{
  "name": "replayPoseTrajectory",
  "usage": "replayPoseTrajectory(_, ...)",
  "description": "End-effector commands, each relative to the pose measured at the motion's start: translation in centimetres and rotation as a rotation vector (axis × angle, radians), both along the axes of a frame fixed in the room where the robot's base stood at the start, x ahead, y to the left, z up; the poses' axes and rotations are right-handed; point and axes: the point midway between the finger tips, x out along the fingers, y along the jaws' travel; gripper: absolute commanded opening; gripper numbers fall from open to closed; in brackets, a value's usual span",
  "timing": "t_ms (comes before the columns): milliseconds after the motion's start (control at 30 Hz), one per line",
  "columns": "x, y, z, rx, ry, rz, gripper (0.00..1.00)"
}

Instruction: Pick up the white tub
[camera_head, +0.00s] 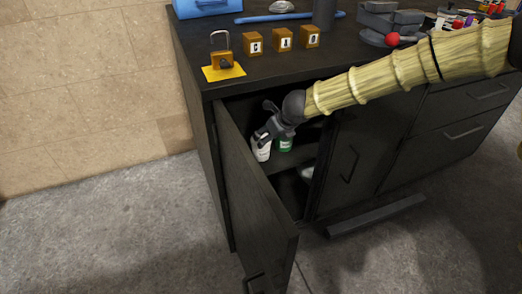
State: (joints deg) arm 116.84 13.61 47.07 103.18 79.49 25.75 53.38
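A white tub-like container (262,152) stands in the open cabinet, on the upper shelf near the left side. My gripper (263,136) reaches into the cabinet from the right, with its fingers at the top of this container. The fingers overlap its upper part, and I cannot tell whether they touch it or are closed on it. A green and white container (285,145) is just to its right, partly under my gripper. Another pale item (307,172) lies lower in the cabinet, mostly hidden by the cabinet front.
The left cabinet door (257,195) stands open toward the front; the door to its right (352,150) is shut. The floor in front is mostly clear.

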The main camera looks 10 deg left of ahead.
Motion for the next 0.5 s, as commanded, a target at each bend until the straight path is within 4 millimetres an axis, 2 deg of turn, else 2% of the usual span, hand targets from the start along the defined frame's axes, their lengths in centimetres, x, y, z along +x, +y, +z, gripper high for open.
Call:
replayPoseTrajectory(300,1.4,1.6,-3.7,-0.002,0.001,0.002,0.73)
replayPoseTrajectory(500,1.9,2.1,-4.7,-0.002,0.0,0.003,0.73)
